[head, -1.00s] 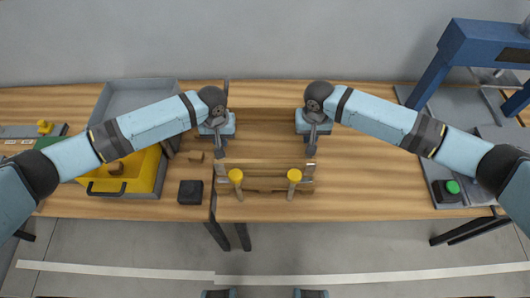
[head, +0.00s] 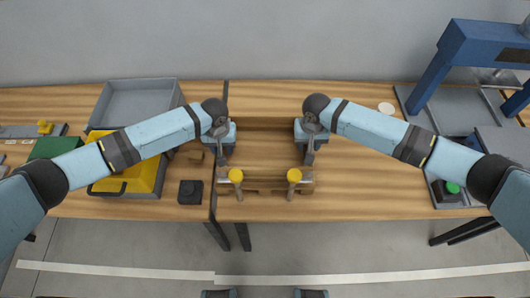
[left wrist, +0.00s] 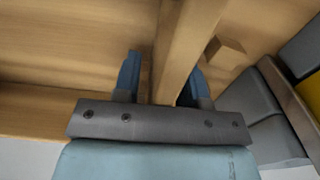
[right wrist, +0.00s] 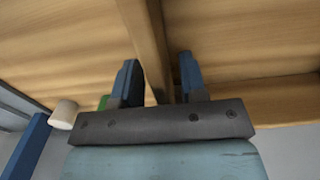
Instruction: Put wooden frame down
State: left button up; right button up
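The wooden frame (head: 265,123) lies over the middle table, its back rail away from me and its front part near two yellow-topped posts. It looks low and level; I cannot tell whether its whole underside touches the table. My left gripper (head: 221,160) straddles its left side bar (left wrist: 184,45). My right gripper (head: 308,157) straddles its right side bar (right wrist: 145,45). In each wrist view the bar runs between the two blue fingers, with a narrow gap beside one finger. The fingers look open around the bars.
The yellow-topped posts (head: 236,176) (head: 294,176) stand at the front. A black block (head: 190,192), yellow bin (head: 148,178) and grey tray (head: 137,97) are left. A blue press frame (head: 440,65) and a green button (head: 452,188) are right. Bare table (head: 370,190) lies right of the frame.

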pick_arm(q)
jog(key=shift+d, duration=0.1)
dwell(0.3)
jog(key=shift+r, duration=0.2)
notch_tip(320, 180, up, 12)
jog(key=shift+f, duration=0.25)
pick_arm(e)
jog(key=shift+r, duration=0.1)
notch_tip(320, 180, up, 12)
dwell(0.7)
